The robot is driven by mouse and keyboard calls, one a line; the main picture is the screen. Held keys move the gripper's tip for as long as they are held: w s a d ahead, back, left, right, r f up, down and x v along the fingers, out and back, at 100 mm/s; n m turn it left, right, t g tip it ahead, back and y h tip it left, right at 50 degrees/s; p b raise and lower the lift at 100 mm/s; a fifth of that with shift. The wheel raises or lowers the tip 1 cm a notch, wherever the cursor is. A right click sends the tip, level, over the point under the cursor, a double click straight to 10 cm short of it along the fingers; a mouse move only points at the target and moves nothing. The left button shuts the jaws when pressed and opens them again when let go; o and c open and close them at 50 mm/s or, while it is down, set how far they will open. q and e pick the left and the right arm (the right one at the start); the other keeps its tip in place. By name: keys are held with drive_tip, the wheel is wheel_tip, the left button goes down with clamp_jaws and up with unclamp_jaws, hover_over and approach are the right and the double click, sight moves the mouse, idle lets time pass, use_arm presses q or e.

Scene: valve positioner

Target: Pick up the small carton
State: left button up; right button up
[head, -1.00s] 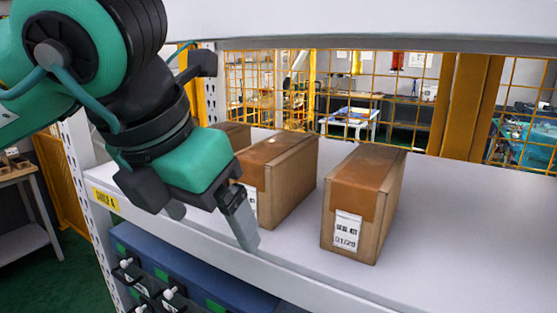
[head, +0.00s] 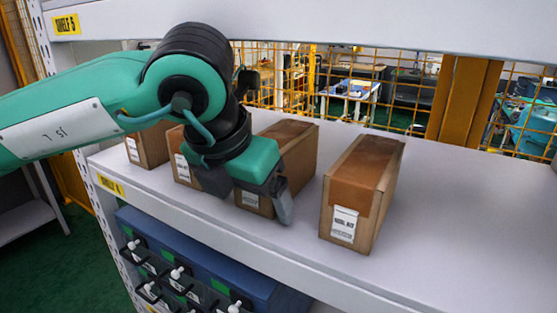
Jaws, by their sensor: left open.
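Several brown cartons with white labels stand in a row on the shelf (head: 440,235). A carton (head: 296,143) in the middle is partly hidden by my left gripper (head: 248,195). This gripper is open, its fingers pointing down in front of that carton, and the carton's label shows between them. I cannot tell whether the fingers touch it. Another carton (head: 350,200) stands apart to the right, fully visible. Two more cartons, one at the far left (head: 150,150) and one behind my wrist (head: 181,165), are partly covered. My right gripper is not in view.
An upper shelf (head: 330,22) hangs above, with a yellow label at its left. Blue drawers (head: 190,245) with white knobs sit below the front edge. A yellow mesh fence (head: 400,85) and post stand behind. The shelf's right side is clear.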

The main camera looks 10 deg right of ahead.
use_arm(q)
drive_tip(key=shift+w, duration=0.1)
drive_tip(key=c, duration=1.2)
drive_tip(key=shift+r, duration=0.1)
